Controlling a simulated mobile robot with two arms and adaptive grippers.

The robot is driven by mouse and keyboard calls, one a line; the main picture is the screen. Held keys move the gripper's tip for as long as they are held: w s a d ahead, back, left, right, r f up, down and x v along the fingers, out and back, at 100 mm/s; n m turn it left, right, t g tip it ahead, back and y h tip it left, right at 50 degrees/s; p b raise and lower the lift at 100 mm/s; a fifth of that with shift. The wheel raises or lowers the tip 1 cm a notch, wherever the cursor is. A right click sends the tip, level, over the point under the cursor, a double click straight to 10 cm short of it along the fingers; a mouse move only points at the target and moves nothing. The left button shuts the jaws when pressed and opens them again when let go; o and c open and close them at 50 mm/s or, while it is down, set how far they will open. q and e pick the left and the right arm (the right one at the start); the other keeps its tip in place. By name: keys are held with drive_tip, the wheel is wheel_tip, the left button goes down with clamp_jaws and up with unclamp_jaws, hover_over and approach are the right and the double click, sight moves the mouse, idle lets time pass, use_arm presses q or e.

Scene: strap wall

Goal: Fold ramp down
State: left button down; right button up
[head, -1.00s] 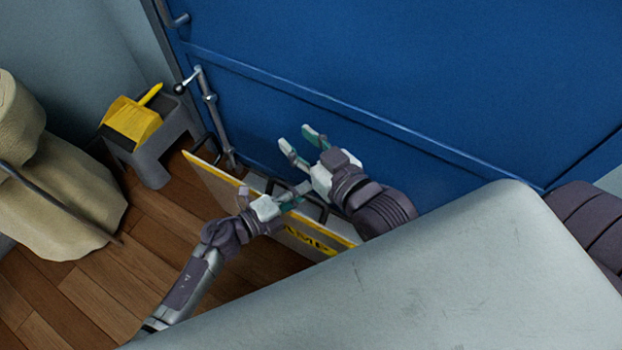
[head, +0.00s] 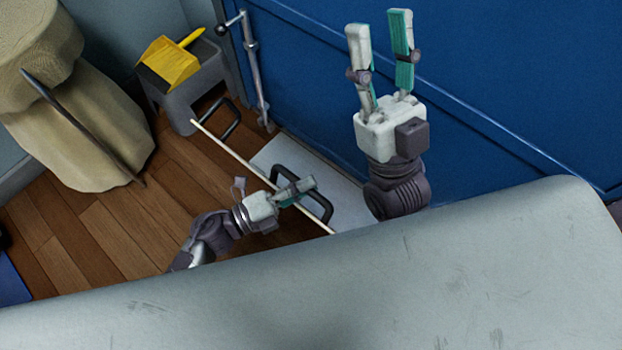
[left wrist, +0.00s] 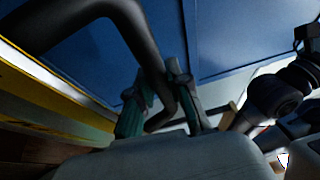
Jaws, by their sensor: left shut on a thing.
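The ramp (head: 251,166) stands near upright, seen almost edge-on as a thin pale strip in front of the blue door. It has two black handles: a far one (head: 232,119) and a near one (head: 327,206). My left gripper (head: 303,188) is shut on the near handle. In the left wrist view the dark handle (left wrist: 150,45) passes between its fingers (left wrist: 160,112), with the ramp's yellow-edged panel (left wrist: 45,85) at left. My right gripper (head: 379,22) is open and empty, raised in front of the door, apart from the ramp.
The blue door (head: 500,90) fills the back, with a metal latch rod (head: 252,70) on its left. A grey stool (head: 185,95) holds a yellow dustpan (head: 170,62). A beige covered object (head: 75,130) stands at left. Wooden floor (head: 110,235) in front of the ramp is clear.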

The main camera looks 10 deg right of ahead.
use_arm(q)
drive_tip(key=shift+s+a+f, duration=0.25)
drive_tip(key=shift+f, duration=0.05)
drive_tip(key=c, duration=1.4)
unclamp_jaws()
drive_tip(key=shift+r, duration=0.1)
drive_tip(key=shift+o, duration=0.2)
drive_tip(key=shift+w, duration=0.1)
drive_tip(key=shift+r, duration=0.1)
drive_tip(key=v, duration=1.2)
